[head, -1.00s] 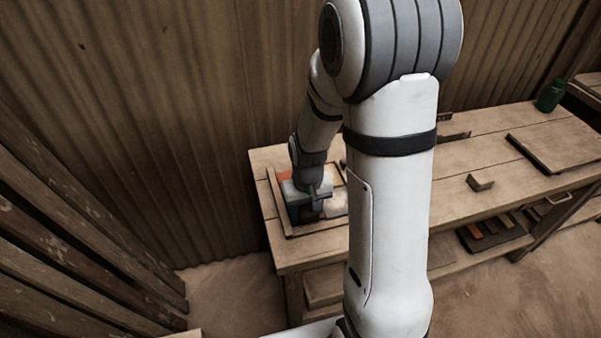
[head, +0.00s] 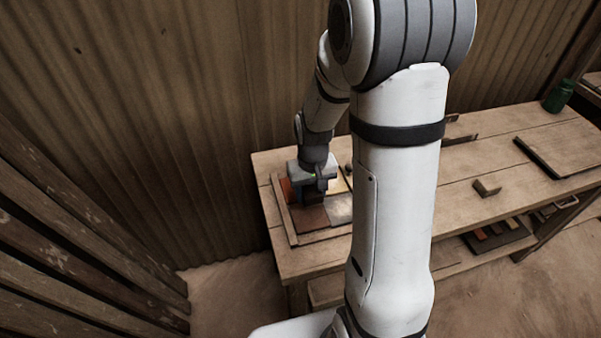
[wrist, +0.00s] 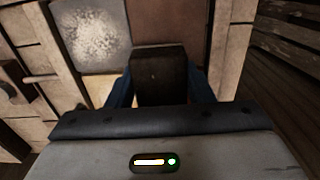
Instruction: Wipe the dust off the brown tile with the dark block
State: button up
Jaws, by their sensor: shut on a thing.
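My gripper (head: 318,184) is shut on the dark block (wrist: 160,72), which sits between its blue fingers in the wrist view. The brown tile (head: 312,218) lies in a wooden frame on the bench, just in front of my gripper in the head view. It also shows in the wrist view (wrist: 167,25), beyond the block, and its visible part looks plain, with no pale dust. The block overlaps the tile's near edge in that view; I cannot tell whether they touch. A grey tile (wrist: 92,35) with a white dusty patch lies left of the brown one.
The wooden frame (head: 286,222) edges the tiles. An orange-red tile (head: 287,189) shows beside my gripper. Farther right on the bench are a small wooden bracket (head: 487,188), a flat board (head: 556,152) and a green jar (head: 558,97). A corrugated wall stands close behind.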

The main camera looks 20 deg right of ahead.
jog(key=shift+w+r+p, duration=0.1)
jog(key=shift+r+p, duration=0.45)
jog(key=shift+r, duration=0.3)
jog(key=shift+r+p, duration=1.2)
jog(key=shift+r, duration=0.55)
